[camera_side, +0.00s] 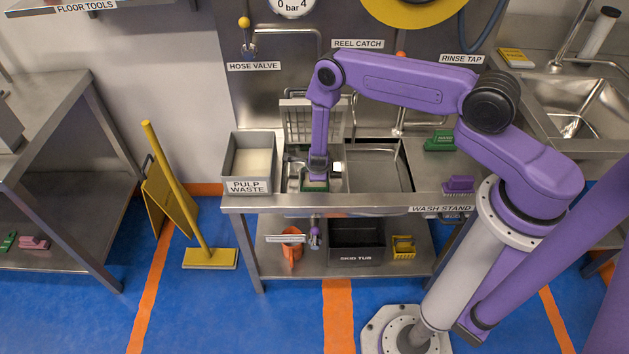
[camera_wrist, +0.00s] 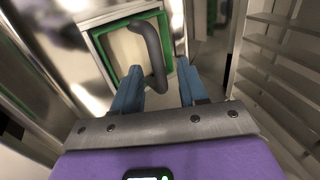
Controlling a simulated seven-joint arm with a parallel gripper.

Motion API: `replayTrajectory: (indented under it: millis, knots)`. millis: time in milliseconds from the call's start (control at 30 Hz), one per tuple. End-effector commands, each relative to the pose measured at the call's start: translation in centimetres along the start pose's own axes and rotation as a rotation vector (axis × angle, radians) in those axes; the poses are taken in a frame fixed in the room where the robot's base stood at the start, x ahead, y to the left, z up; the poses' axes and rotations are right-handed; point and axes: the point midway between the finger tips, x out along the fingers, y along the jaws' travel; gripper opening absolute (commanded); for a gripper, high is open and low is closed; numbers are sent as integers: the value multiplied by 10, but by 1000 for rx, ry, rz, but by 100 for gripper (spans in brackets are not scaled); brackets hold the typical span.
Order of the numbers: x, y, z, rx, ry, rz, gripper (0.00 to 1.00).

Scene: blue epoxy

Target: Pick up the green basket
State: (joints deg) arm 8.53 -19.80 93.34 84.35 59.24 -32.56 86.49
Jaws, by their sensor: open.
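The green basket (camera_wrist: 98,42) has a green rim, a cream inside and a dark grey arched handle (camera_wrist: 151,50). In the side view the basket (camera_side: 315,186) shows as a small green patch inside the left basin of the wash stand, mostly hidden by my gripper (camera_side: 318,176). In the wrist view my gripper (camera_wrist: 160,72) is open, its two blue fingers apart. The near part of the handle appears between the fingers; I cannot tell if either finger touches it. The basket body lies beyond the fingertips, up and to the left.
A raised slotted lid (camera_side: 299,118) stands behind the left basin. The pulp waste bin (camera_side: 238,186) is to the left, and an open basin (camera_side: 374,170) to the right. A green block-like item (camera_side: 439,141) and a purple one (camera_side: 458,184) sit on the stand's right side.

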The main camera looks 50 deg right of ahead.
Motion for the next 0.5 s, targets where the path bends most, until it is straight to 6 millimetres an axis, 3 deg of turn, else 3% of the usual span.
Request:
replayTrajectory:
  millis: [200,500]
  knots:
    - [18,0,0,1,1,1,42]
    - [20,0,-1,0,1,1,42]
